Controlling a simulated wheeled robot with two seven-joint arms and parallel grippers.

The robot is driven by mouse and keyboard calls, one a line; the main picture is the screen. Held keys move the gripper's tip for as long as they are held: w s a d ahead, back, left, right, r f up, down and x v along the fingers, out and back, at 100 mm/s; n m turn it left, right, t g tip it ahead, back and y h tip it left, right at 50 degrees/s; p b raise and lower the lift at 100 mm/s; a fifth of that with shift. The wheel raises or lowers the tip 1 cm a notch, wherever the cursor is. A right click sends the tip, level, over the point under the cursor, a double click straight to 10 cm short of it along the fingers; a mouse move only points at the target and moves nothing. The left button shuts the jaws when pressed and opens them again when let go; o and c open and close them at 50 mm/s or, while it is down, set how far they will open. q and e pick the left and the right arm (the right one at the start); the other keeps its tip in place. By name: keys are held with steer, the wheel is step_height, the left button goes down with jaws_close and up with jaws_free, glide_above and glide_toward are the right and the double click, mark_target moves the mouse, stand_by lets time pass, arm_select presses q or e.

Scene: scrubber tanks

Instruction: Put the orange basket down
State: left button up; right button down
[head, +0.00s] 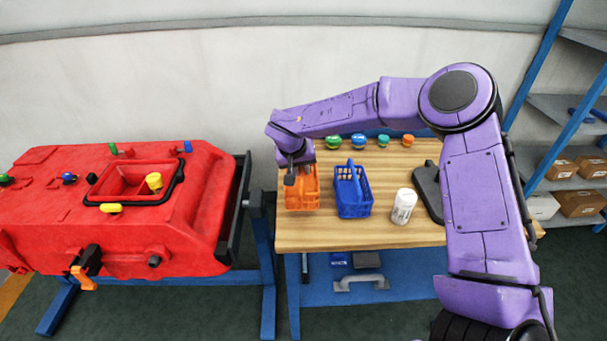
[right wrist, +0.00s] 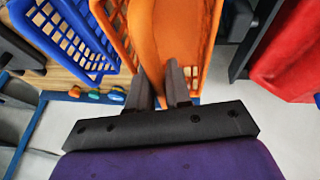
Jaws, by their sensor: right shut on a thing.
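The orange basket (head: 302,196) is at the left end of the wooden table (head: 420,226), upright, left of the blue basket (head: 354,206). My right gripper (head: 293,176) reaches down to it from above. In the right wrist view, its two dark fingers (right wrist: 161,88) are shut on the handle of the orange basket (right wrist: 196,35), and the blue basket (right wrist: 68,38) is close beside it. I cannot tell whether the orange basket's base touches the tabletop. My left gripper is not in view.
A white bottle (head: 403,206) stands right of the blue basket. Several coloured caps (head: 358,140) lie along the table's back edge. A red tank (head: 180,225) on a blue stand is left of the table, with a gap between. Shelves (head: 570,150) with boxes stand at the right.

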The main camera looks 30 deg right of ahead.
mark_target(306, 185)
steer(key=shift+w+d+f, duration=0.1)
steer(key=shift+d+f, duration=0.15)
steer(key=shift+f, duration=0.05)
steer(key=f, duration=0.3)
steer(key=shift+w+d+f, duration=0.2)
steer(key=shift+f, duration=0.15)
steer(key=shift+s, duration=0.1)
steer(key=c, duration=1.1)
jaws_free()
steer(key=shift+o, duration=0.2)
steer(key=v, duration=1.2)
steer(key=shift+b, duration=0.35)
steer(key=shift+r, duration=0.1)
